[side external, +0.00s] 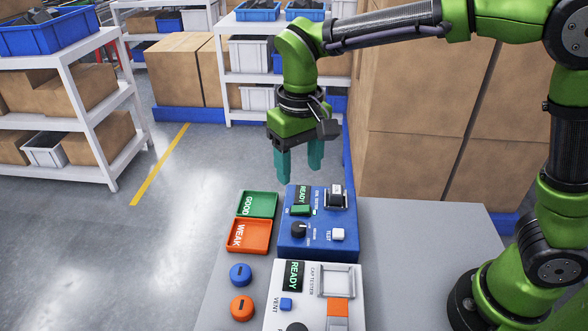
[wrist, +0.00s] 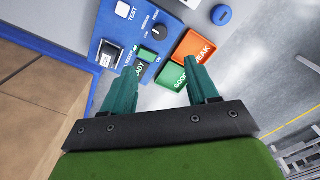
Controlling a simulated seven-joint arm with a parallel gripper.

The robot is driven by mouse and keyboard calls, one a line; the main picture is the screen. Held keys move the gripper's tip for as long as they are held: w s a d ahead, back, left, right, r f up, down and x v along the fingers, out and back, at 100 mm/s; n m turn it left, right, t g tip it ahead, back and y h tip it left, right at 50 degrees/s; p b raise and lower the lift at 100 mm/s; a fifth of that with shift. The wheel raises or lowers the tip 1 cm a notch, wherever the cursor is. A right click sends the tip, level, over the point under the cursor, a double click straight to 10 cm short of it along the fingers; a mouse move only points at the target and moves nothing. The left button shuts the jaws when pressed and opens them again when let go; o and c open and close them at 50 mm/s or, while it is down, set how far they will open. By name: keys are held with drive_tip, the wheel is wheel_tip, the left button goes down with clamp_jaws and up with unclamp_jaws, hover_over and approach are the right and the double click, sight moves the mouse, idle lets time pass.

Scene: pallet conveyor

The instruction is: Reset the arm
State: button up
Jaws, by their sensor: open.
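My gripper (side external: 299,168) has teal fingers and hangs above the back end of the grey table. Its fingers are apart, with nothing seen between them; it also shows in the wrist view (wrist: 165,72). My green arm reaches in from the right. Below the gripper is a blue tester box (side external: 318,248) with a "READY" screen, a dark knob and a white "TEST" button. The blue box also shows in the wrist view (wrist: 112,50), where my fingers hide part of it.
A green "GOOD" tray (side external: 271,206) and an orange "WEAK" tray (side external: 263,245) lie left of the blue box. A white tester (side external: 318,270) stands in front. A blue disc (side external: 240,273) and an orange disc (side external: 242,307) are on the table (side external: 420,235). Boxes (side external: 425,120) stand behind.

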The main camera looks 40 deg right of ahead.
drive_tip(key=shift+r, duration=0.9)
drive_tip(key=shift+w, duration=0.15)
drive_tip(key=s+d+r+m+t+y, duration=0.2)
drive_tip(key=s+d+t, duration=0.5)
drive_tip(key=s+d, duration=0.6)
drive_tip(key=shift+s+r+m, duration=0.25)
drive_tip(key=shift+s+m, duration=0.15)
drive_tip(key=shift+m, duration=0.1)
